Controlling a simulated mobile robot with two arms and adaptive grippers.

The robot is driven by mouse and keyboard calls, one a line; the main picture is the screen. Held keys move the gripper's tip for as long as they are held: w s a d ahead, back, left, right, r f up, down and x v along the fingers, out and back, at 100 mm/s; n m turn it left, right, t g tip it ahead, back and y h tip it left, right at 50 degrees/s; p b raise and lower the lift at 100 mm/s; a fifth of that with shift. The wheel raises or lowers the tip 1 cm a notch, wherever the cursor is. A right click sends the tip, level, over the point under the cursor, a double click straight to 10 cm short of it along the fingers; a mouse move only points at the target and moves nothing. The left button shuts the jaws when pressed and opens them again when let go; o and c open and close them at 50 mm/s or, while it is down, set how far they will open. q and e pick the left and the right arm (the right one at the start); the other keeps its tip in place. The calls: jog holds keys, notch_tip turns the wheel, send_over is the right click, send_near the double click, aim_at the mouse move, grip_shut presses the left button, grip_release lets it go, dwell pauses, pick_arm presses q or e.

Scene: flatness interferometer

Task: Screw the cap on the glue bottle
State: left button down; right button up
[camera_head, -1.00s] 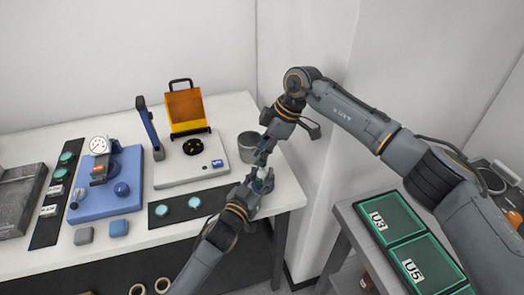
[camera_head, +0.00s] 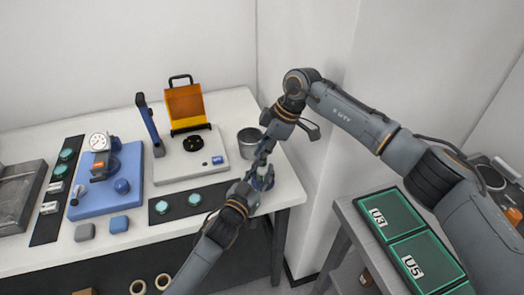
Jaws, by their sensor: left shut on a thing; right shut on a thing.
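The glue bottle (camera_head: 260,183) is small and mostly hidden between my two grippers near the right front of the white table. My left gripper (camera_head: 254,186) comes up from below and is shut on the bottle from the side. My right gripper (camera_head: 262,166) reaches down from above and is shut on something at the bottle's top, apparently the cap. The cap itself is hidden by the fingers. I cannot tell how the cap sits on the bottle.
A grey metal cup (camera_head: 249,142) stands close behind the grippers. A white instrument (camera_head: 178,170) with an orange screen is left of it. A black strip (camera_head: 172,212) with green discs lies in front. A side cart (camera_head: 352,222) holds green trays (camera_head: 391,215).

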jog(key=m+t, duration=0.1)
jog(key=m, duration=0.3)
jog(key=shift+s+a+f+m+t, duration=0.1)
jog(key=shift+m+t, duration=0.2)
jog(key=shift+t, duration=0.1)
jog(key=shift+w+m+t+h, duration=0.2)
jog(key=shift+m+t+h, duration=0.15)
jog(key=shift+m, duration=0.55)
jog(key=o, duration=0.7)
jog(key=shift+c, duration=0.2)
jog(key=shift+r, duration=2.35)
jog(key=shift+c, duration=0.4)
